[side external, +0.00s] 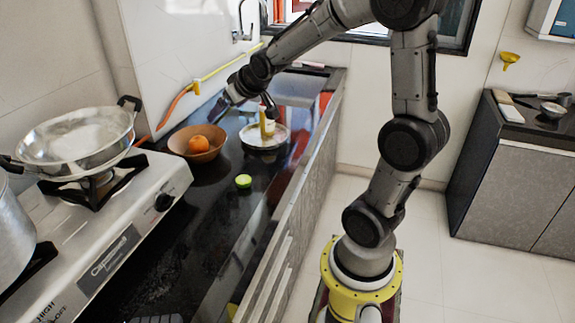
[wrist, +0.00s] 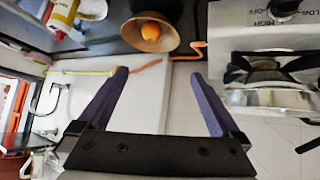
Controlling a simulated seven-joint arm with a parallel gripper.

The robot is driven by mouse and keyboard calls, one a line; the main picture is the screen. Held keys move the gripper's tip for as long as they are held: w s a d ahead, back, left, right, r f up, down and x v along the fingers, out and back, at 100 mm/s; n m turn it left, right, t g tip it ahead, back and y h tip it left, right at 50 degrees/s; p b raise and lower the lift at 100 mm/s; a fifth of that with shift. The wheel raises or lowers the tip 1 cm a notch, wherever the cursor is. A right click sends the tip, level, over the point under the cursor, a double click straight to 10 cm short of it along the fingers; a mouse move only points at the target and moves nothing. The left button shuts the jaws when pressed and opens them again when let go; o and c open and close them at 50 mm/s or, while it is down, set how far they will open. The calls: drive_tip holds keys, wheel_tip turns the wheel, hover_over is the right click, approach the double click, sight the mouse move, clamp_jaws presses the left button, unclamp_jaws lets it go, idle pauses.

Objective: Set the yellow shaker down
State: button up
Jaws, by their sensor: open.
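The yellow shaker (side external: 267,124) stands upright on a round white plate (side external: 254,143) at the back of the black counter. In the wrist view, a yellow and red container (wrist: 64,12) at the top left, beside part of the plate (wrist: 95,8), seems to be the shaker; its top is cut off. My gripper (wrist: 158,75) is open, with its two dark purple fingers wide apart and nothing between them. In the side view my gripper (side external: 216,110) is left of the shaker, apart from it, near the wall.
A brown bowl (side external: 205,155) holding an orange (side external: 198,144) is just in front of my gripper. A green lime half (side external: 243,181) lies on the counter. A gas stove (side external: 150,188) with a metal pan (side external: 80,140) stands at left. An orange and yellow hose (side external: 205,77) runs along the wall.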

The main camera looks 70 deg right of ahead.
drive_tip(key=s+a+n+g+y, duration=0.2)
drive_tip(key=s+a+n+y, duration=0.2)
drive_tip(key=s+a, duration=1.5)
drive_tip(key=s, duration=0.3)
drive_tip(key=shift+a+n+g, duration=0.15)
drive_tip(key=shift+n+g, duration=0.15)
